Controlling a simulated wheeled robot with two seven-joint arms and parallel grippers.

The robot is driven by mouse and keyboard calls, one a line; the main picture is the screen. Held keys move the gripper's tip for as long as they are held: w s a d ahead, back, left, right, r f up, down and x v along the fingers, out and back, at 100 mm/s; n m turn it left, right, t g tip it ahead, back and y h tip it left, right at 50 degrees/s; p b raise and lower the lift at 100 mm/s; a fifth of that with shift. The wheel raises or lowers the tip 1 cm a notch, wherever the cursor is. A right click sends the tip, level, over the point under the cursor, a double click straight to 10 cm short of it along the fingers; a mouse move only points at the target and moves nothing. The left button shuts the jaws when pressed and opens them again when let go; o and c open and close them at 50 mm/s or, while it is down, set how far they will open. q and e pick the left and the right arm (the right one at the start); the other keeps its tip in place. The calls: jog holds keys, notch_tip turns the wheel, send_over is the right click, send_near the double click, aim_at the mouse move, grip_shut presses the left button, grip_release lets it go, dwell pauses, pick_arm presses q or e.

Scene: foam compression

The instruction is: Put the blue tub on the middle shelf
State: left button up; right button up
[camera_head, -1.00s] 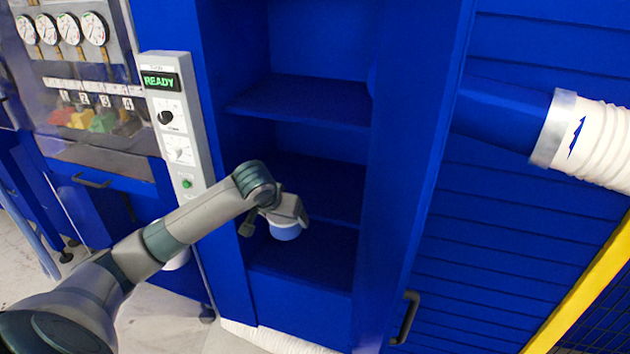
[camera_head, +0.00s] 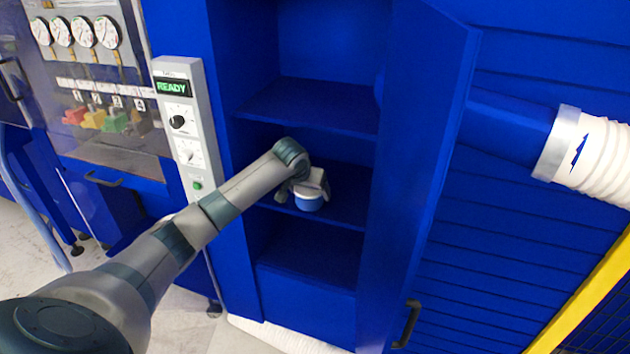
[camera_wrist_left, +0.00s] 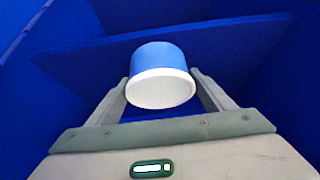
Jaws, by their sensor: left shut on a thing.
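The blue tub (camera_head: 309,202), with a white end, is in my left gripper (camera_head: 307,187) in the head view. In the left wrist view the tub (camera_wrist_left: 160,72) sits between the two fingers of the left gripper (camera_wrist_left: 164,92), which is shut on it. The blue cabinet's middle shelf (camera_head: 345,209) is around the height of the tub in the head view. The gripper partly covers the tub, and I cannot tell whether the tub touches the shelf. My right gripper is not in view.
The upper shelf (camera_head: 310,103) is above the gripper, and the lower compartment (camera_head: 310,254) is below; no objects show on either. The open cabinet door (camera_head: 418,170) stands to the right. A control box (camera_head: 184,125) reading READY is to the left.

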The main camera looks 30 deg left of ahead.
pick_arm(q)
jog(key=shift+w+a, duration=0.15)
jog(key=shift+w, duration=0.55)
jog(key=shift+w+a+r+p, duration=0.1)
jog(key=shift+w+a+p, duration=0.15)
jog(key=shift+w, duration=0.55)
jog(key=shift+w+a+p, duration=0.1)
jog(key=shift+w+p, duration=0.15)
jog(key=shift+w, duration=0.5)
jog(key=shift+w+p, duration=0.2)
jog(key=shift+p, duration=0.15)
jog(key=shift+f, duration=0.2)
jog(key=shift+s+f, duration=0.1)
jog(key=shift+f, duration=0.05)
jog(key=shift+f, duration=0.1)
jog(key=o, duration=1.3)
jog(key=shift+f, duration=0.1)
